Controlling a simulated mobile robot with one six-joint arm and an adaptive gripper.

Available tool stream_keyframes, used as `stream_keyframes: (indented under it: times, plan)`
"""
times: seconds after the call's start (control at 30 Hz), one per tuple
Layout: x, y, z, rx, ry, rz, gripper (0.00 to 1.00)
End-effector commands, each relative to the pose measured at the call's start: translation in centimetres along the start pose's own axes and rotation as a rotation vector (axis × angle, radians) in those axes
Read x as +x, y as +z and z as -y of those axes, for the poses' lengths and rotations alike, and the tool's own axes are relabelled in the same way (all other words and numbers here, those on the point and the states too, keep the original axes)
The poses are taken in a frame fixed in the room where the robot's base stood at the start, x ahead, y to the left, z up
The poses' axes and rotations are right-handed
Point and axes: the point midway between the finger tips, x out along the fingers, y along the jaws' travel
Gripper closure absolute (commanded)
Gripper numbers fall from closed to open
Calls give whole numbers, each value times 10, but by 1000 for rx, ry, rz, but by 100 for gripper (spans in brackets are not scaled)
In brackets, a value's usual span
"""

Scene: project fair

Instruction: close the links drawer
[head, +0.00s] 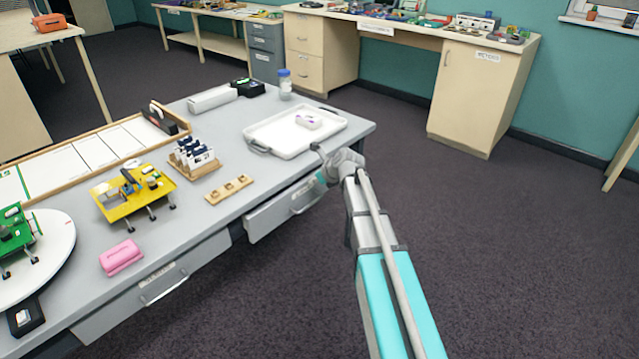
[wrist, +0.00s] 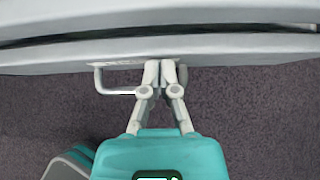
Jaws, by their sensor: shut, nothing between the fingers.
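A grey drawer (head: 275,216) under the right part of the workbench stands partly out, its front ahead of the bench edge. In the wrist view its front (wrist: 225,57) runs across the picture, with a dark gap behind it. Its bar handle (wrist: 112,90) is left of my fingers, below a label too small to read. My gripper (wrist: 166,65) is shut and empty, fingertips at the drawer front beside the handle; I cannot tell whether they touch it. In the head view my arm's end is beside this drawer and the fingertips are hidden.
A second drawer (head: 160,285) to the left looks shut. On the bench (head: 215,230) stand a white tray (head: 270,132), a wooden block with holes (head: 229,189), a yellow model (head: 133,194) and a pink case (head: 121,258). The floor right of the bench is clear.

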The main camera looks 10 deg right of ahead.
Motion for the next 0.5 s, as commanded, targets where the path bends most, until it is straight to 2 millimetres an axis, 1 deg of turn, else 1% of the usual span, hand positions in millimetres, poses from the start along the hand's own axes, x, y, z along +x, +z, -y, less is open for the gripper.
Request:
stream_keyframes:
  times: [0.3, 0.5]
  plan:
    - [1, 1, 0, 0, 0, 0, 100]
    - [16, 16, 1, -1, 1, 0, 100]
